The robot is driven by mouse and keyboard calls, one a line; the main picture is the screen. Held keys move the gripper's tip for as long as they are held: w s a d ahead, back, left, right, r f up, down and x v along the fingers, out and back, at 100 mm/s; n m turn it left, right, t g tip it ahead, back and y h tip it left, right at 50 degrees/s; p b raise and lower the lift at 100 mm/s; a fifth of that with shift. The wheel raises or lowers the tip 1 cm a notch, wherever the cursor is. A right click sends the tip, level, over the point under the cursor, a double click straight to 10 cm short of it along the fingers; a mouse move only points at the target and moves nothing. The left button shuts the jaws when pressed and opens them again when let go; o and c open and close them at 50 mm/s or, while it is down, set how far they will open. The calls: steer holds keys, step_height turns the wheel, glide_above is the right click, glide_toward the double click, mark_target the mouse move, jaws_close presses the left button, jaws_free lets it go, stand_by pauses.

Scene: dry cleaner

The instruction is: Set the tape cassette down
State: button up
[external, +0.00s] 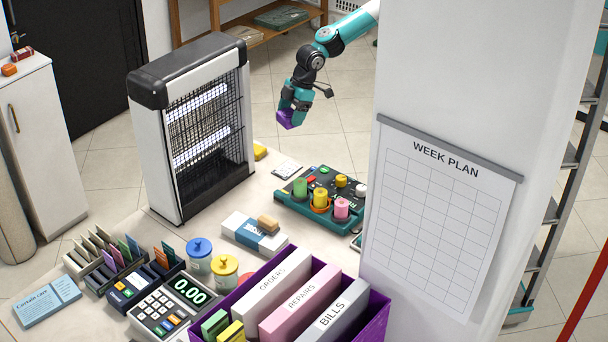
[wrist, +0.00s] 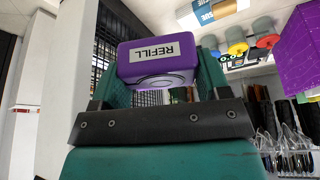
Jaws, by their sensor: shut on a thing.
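The tape cassette (external: 286,119) is a small purple block held at the tip of my gripper (external: 292,111), up in the air at the far side of the counter. In the wrist view the cassette (wrist: 157,62) shows a white label reading REFILL, upside down, and a rounded ring shape below it. The teal fingers of my gripper (wrist: 158,82) stand on both sides of it and are shut on it. It appears clear of any surface. Its far side is hidden.
A tall black-and-white grille unit (external: 195,120) stands left of my gripper. A teal machine with coloured spools (external: 322,197) is on the counter (external: 165,232), with a white card (external: 287,170) beside it. A white pillar (external: 470,70) rises at right. Purple file box (external: 372,318) stands in front.

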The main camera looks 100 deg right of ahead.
steer(key=a+n, duration=0.2)
steer(key=a, duration=0.8)
steer(key=n+y+b, duration=0.1)
steer(key=n+b, duration=0.1)
glide_above(310, 237)
steer(key=d, duration=0.1)
steer(key=shift+g, duration=0.4)
steer(key=f, duration=1.4)
steer(key=s+f, duration=0.1)
steer(key=f, duration=0.6)
steer(key=shift+f+p, duration=0.4)
steer(key=shift+f, duration=2.1)
steer(key=shift+f, duration=0.1)
steer(key=shift+f, duration=0.15)
steer(key=o, duration=1)
